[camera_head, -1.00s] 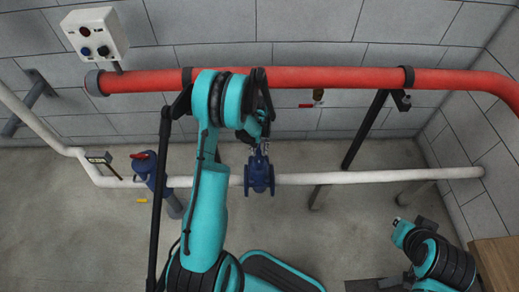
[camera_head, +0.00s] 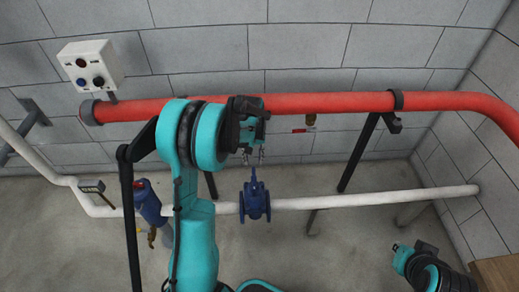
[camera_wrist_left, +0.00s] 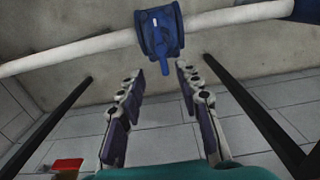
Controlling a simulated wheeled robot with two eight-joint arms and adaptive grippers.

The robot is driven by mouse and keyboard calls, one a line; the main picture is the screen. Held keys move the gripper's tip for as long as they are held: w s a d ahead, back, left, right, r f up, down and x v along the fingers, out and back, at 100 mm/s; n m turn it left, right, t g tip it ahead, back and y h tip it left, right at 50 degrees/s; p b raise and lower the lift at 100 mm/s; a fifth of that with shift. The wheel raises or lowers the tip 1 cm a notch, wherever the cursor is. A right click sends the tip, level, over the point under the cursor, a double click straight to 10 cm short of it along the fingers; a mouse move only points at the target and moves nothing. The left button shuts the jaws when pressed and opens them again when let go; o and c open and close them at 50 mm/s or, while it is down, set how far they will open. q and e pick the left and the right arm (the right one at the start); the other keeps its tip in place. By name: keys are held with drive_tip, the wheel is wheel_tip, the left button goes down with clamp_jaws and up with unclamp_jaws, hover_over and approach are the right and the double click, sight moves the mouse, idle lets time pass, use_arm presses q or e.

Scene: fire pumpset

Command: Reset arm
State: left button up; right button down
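My left gripper (camera_head: 253,157) is in front of the wall, above the blue valve (camera_head: 255,201) on the white pipe (camera_head: 350,201). In the left wrist view the fingers of this gripper (camera_wrist_left: 157,84) stand apart with nothing between them. The valve (camera_wrist_left: 160,33) is beyond the fingertips, its stem pointing toward the gap. A part of my right arm (camera_head: 428,268) shows at the lower right; its teal end (camera_head: 402,253) is small, and I cannot make out the fingers.
A red pipe (camera_head: 330,102) runs along the wall behind my left arm, on dark supports (camera_head: 358,152). A control box (camera_head: 90,65) hangs at the upper left. A blue fitting with a red top (camera_head: 148,204) stands left of my arm. A wooden surface (camera_head: 498,272) is at the right edge.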

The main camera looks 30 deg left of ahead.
use_arm(q)
drive_tip(key=s+d+r+m+t, duration=0.2)
drive_tip(key=s+d+r, duration=0.2)
drive_tip(key=r, duration=0.2)
drive_tip(key=s+d+r+m+t, duration=0.1)
drive_tip(key=s+d+r, duration=0.35)
drive_tip(key=r, duration=0.25)
drive_tip(key=s+d+r+m+t, duration=0.2)
drive_tip(key=s+d, duration=0.4)
drive_tip(key=s, duration=0.4)
drive_tip(key=shift+d+m+t, duration=0.3)
drive_tip(key=shift+m+t, duration=0.4)
drive_tip(key=shift+t, duration=0.4)
drive_tip(key=shift+w, duration=0.1)
drive_tip(key=shift+w+a, duration=0.1)
